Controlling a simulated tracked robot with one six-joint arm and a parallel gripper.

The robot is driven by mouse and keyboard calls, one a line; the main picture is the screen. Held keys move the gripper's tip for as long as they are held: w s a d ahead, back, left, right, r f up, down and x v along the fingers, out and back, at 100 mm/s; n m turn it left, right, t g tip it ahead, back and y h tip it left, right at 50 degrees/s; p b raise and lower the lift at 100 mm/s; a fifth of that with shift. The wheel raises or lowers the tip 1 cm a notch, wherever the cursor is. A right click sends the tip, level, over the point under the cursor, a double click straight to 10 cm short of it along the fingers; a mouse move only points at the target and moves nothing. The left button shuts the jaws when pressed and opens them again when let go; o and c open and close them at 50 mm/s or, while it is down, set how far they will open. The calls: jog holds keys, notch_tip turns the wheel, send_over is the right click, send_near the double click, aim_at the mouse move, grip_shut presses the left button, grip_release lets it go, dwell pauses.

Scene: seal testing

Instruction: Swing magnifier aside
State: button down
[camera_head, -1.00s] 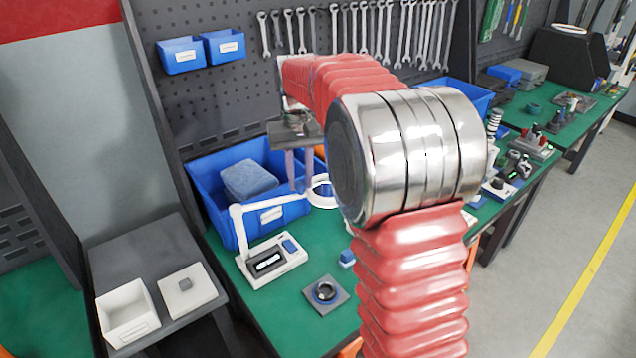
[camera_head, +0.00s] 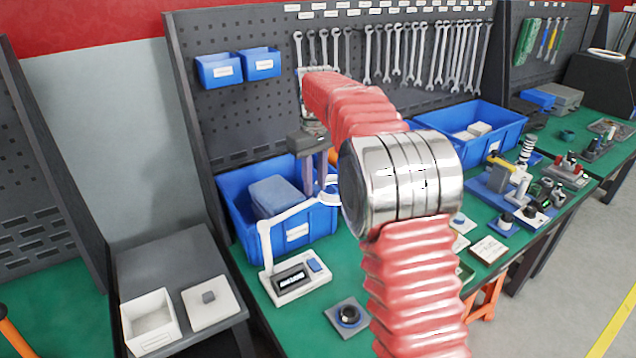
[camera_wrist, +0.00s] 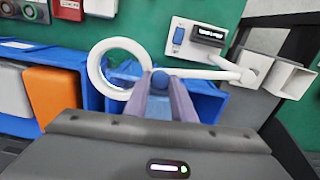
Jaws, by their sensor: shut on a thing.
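The magnifier is a white ring (camera_wrist: 118,43) on a thin white arm, hinged to a small white tester (camera_head: 283,294) with a dark display and a blue pad. In the head view its arm (camera_head: 290,211) slants up and right in front of a blue bin; the ring is partly hidden behind my arm. In the wrist view my gripper (camera_wrist: 160,88) is shut on the small blue knob (camera_wrist: 160,79) where ring and arm meet. The ring lies left of the fingers, the tester up and right. In the head view my gripper (camera_head: 319,184) points down at the magnifier.
The blue bin (camera_head: 226,193) holding a grey-blue block stands right behind the magnifier. A dark square block with a round ring (camera_head: 348,315) lies in front. White trays (camera_head: 150,320) stand on the side table at left. Fixtures crowd the bench at right.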

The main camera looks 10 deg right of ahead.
aim_at(315, 186)
jog(key=shift+w, duration=0.15)
jog(key=c, duration=1.5)
grip_release()
jog(key=shift+r, duration=0.1)
jog(key=shift+r, duration=6.75)
